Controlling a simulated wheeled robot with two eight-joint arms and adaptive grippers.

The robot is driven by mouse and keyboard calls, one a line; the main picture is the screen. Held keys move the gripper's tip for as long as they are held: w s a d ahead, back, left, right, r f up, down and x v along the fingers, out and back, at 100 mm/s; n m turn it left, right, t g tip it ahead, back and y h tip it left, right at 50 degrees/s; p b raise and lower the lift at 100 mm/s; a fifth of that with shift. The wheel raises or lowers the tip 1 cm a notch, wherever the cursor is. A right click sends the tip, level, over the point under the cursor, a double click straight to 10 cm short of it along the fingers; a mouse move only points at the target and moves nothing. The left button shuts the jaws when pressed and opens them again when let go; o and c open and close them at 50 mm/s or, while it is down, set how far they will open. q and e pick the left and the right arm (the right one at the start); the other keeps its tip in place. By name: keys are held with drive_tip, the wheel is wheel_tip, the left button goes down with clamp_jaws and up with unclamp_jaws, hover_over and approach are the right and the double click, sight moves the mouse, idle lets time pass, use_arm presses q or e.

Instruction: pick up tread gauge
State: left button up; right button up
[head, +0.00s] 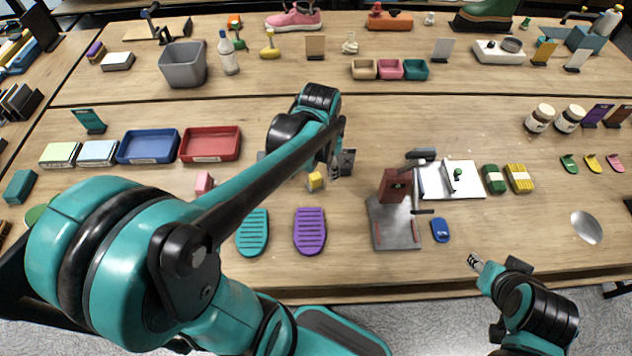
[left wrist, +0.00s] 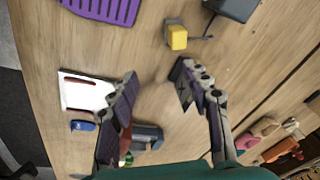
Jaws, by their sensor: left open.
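A small yellow block (head: 315,181) with a grey part and a thin rod lies on the table; it looks like the tread gauge. It also shows in the left wrist view (left wrist: 177,37), where the rod points right. My left gripper (head: 340,163) is just beyond it and a little to its right. In the left wrist view my left gripper (left wrist: 157,80) is open and empty, its fingers apart over bare wood, with the yellow block ahead of them. My right gripper (head: 494,264) is at the table's front edge, away from the block; its jaw state is unclear.
A purple sole-shaped pad (head: 310,231) and a teal one (head: 253,232) lie nearer the front. A grey plate with a red stand (head: 394,187) is to the right, a blue oval piece (head: 440,230) beside it. A red tray (head: 211,144) stands to the left.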

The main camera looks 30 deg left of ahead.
sight(315, 178)
use_arm(q)
drive_tip(key=shift+m+g, duration=0.9)
drive_tip(key=w+a+f, duration=0.1)
drive_tip(key=f, duration=0.1)
drive_tip(key=w+a+f, duration=0.2)
drive_tip(key=shift+a+f, duration=0.2)
drive_tip(key=shift+f, duration=0.1)
wheel_tip(315, 178, down, 3)
drive_tip(key=shift+a+r+b, duration=0.1)
drive_tip(key=shift+r+b, duration=0.05)
drive_tip(key=shift+b, duration=0.2)
drive_tip(key=f, duration=0.1)
drive_tip(key=f+b, duration=0.1)
drive_tip(key=f, duration=0.1)
drive_tip(key=f+b, duration=0.1)
drive_tip(key=f, duration=0.1)
drive_tip(key=shift+s+a+f, duration=0.2)
drive_tip(key=shift+s+a, duration=0.05)
drive_tip(key=shift+a, duration=0.1)
drive_tip(key=shift+r, duration=0.1)
clamp_jaws()
